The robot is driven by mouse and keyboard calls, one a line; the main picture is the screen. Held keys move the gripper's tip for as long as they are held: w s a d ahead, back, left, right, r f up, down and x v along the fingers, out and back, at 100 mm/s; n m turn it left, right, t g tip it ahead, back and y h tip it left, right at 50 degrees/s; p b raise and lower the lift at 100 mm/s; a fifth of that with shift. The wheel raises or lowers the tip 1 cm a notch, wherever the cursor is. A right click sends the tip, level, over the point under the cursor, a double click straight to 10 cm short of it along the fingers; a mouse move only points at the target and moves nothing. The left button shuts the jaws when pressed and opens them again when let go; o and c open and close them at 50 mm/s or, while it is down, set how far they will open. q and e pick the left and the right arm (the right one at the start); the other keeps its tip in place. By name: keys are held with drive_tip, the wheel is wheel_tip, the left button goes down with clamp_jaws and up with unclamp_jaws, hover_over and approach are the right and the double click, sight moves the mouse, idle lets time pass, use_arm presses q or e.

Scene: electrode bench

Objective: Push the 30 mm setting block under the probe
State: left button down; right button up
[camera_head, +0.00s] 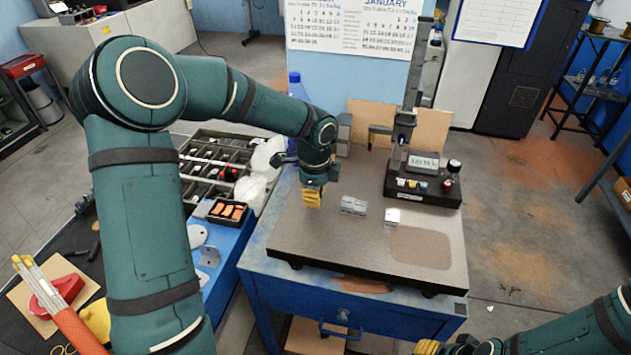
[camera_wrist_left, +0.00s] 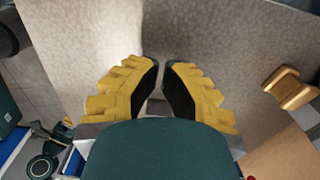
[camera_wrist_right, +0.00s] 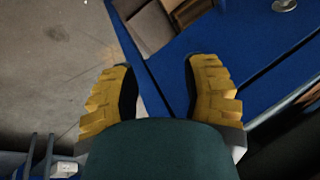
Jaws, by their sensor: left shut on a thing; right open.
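My left gripper (camera_head: 313,195) points down over the left part of the grey surface plate (camera_head: 330,250). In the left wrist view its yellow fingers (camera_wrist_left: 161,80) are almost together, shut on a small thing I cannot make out. A grey block (camera_head: 353,205) lies on the plate just right of this gripper, apart from it. A small white-topped block (camera_head: 392,217) stands farther right. I cannot read which is the 30 mm one. The gauge stand (camera_head: 422,190) is at the back right, its probe arm (camera_head: 380,129) reaching left. My right gripper (camera_wrist_right: 160,85) is open and empty, low at the front.
The plate rests on a blue bench (camera_head: 290,295). A compartment tray (camera_head: 215,160) and a small bin of orange pieces (camera_head: 228,211) are to the left. A blue bottle (camera_head: 297,86) stands behind. The plate's front and right are clear.

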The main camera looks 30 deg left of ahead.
sight(343, 204)
use_arm(q)
wheel_tip(343, 204, down, 2)
drive_tip(key=d, duration=0.3)
drive_tip(key=shift+w+d, duration=0.1)
drive_tip(key=shift+w, duration=0.3)
drive_tip(key=shift+w+d, duration=0.1)
drive_tip(key=shift+d, duration=0.25)
drive_tip(key=shift+w+d, duration=0.15)
drive_tip(key=shift+d, duration=0.55)
drive_tip(key=shift+w+d, duration=0.15)
drive_tip(key=shift+d, duration=0.55)
drive_tip(key=shift+a, duration=0.2)
